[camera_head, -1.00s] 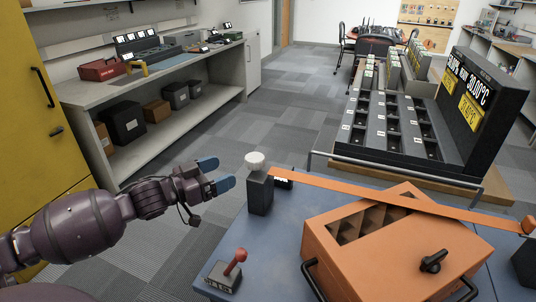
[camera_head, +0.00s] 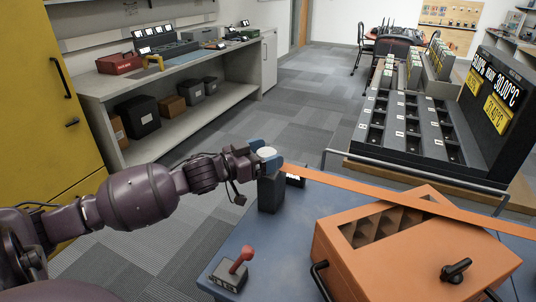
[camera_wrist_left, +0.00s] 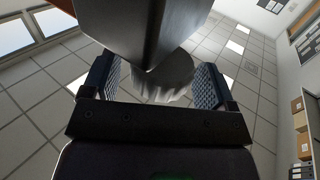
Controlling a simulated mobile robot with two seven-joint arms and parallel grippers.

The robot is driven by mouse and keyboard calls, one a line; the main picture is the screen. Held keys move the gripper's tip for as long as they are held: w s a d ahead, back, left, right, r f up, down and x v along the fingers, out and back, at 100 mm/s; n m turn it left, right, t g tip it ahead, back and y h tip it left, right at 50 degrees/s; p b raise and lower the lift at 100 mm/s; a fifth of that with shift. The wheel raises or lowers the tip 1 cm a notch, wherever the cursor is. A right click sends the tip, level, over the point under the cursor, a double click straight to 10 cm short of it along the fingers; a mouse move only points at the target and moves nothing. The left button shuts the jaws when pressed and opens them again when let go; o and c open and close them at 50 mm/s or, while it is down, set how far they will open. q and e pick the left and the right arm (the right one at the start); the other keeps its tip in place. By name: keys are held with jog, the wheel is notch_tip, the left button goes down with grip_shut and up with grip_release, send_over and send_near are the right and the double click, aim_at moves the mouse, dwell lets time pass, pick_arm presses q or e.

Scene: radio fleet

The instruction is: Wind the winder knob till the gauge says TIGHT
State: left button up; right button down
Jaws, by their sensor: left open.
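The white ribbed winder knob (camera_head: 266,152) sits on top of a dark upright post (camera_head: 270,194) on the blue table. My left gripper (camera_head: 269,157) is at the knob, with a blue fingertip on either side of it. The left wrist view shows the knob (camera_wrist_left: 165,84) between two open finger pads, with a gap at each side. A small black box (camera_head: 296,180) beside the post may be the gauge; its face is unreadable. An orange strap (camera_head: 400,197) runs from the post to the right. My right gripper is not in view.
An orange box with openings (camera_head: 385,262) and a black knob (camera_head: 456,270) stands under the strap. A red-handled lever (camera_head: 240,262) stands at the table's (camera_head: 215,258) front left. A dark rack (camera_head: 400,135) and price sign (camera_head: 492,105) stand behind.

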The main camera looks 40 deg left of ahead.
pick_arm(q)
jog(key=shift+w+d, duration=0.1)
jog(key=shift+w, duration=0.15)
jog(key=shift+c, duration=0.3)
jog(key=c, duration=0.9)
jog(key=shift+o, duration=0.2)
jog(key=shift+m+h, duration=0.4)
